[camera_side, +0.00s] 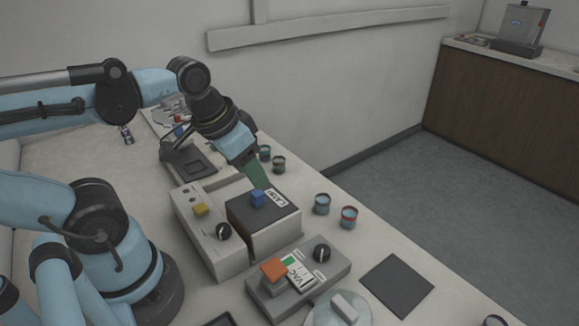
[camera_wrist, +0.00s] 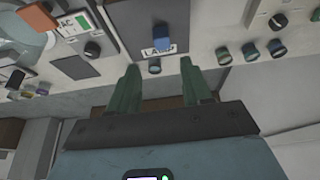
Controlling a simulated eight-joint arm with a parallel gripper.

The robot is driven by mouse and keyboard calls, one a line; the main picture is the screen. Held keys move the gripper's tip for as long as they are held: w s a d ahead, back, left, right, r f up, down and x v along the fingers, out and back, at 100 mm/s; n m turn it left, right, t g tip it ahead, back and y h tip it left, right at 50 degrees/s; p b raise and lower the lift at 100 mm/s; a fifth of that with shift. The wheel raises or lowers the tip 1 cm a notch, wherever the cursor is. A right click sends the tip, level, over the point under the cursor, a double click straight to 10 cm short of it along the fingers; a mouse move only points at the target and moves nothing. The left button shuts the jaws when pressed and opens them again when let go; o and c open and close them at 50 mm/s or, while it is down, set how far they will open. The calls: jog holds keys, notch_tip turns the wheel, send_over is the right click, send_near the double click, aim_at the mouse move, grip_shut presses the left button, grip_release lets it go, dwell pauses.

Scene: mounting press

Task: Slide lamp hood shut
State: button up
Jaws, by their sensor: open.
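The lamp hood (camera_side: 268,221) is a dark lid on a pale box in the middle of the table. It carries a blue knob (camera_side: 258,198) and a white label reading LAMP (camera_side: 277,198). In the wrist view, the knob (camera_wrist: 156,36) and label (camera_wrist: 159,50) lie just beyond my fingertips, roughly between them. My gripper (camera_side: 256,181) has green fingers and hangs close above the far edge of the hood, behind the knob. The wrist view shows the fingers (camera_wrist: 160,70) spread apart with nothing between them. I cannot tell how far the hood is slid.
A pale panel (camera_side: 203,229) with a yellow button and black dial stands left of the hood. A grey VAC unit (camera_side: 297,281) with an orange block stands in front. Several small jars (camera_side: 322,203) stand to the right. A dark square mat (camera_side: 396,285) lies at the front right.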

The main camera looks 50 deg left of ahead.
jog(key=shift+r, duration=1.95)
jog(key=w+f+t, duration=0.1)
jog(key=w+f, duration=0.1)
jog(key=w+d+f+t, duration=0.1)
jog(key=w+f, duration=0.1)
jog(key=shift+w+f+t, duration=0.15)
jog(key=shift+f+t, duration=0.1)
jog(key=shift+t, duration=0.05)
jog(key=shift+c, duration=0.5)
